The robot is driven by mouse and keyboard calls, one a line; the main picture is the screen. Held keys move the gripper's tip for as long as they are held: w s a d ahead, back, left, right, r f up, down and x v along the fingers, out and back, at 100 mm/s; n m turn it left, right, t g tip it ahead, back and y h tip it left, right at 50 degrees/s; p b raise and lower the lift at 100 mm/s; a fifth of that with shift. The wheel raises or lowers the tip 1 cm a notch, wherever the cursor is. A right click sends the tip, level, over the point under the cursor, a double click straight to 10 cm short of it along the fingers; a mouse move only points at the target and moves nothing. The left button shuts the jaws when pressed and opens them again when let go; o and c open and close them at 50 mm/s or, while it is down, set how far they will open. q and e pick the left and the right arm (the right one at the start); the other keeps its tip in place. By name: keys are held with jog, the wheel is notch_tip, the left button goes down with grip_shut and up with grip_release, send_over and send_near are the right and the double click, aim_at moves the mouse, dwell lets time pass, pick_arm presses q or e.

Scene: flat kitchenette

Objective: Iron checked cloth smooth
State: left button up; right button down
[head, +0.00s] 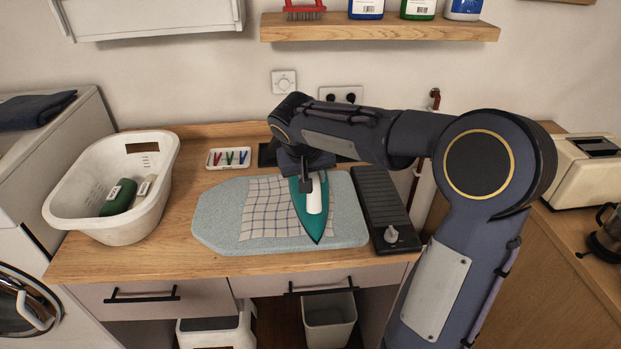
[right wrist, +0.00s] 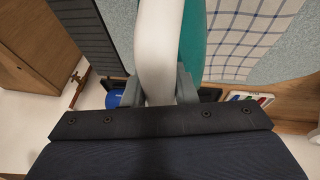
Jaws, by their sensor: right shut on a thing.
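The checked cloth (head: 265,208), white with dark lines, lies on the light blue-grey ironing board (head: 213,217) on the wooden counter. The teal and white iron (head: 309,212) is over the right part of the cloth, its tip pointing toward the front edge of the board. My right gripper (head: 306,180) is shut on the iron's white handle. In the right wrist view the gripper (right wrist: 160,92) closes around the white handle, with the teal body of the iron (right wrist: 193,45) and the cloth (right wrist: 240,40) beyond. I cannot tell whether the soleplate touches the cloth. My left gripper is out of view.
A dark ribbed rest with a knob (head: 384,205) lies right of the board. A white basket (head: 110,215) with bottles stands at the left. A small tray of coloured pegs (head: 228,158) lies behind the board. A toaster (head: 585,175) stands far right.

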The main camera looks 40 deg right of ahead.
jog(key=shift+r+p, duration=0.95)
jog(key=shift+r, duration=0.7)
jog(key=shift+a, duration=0.1)
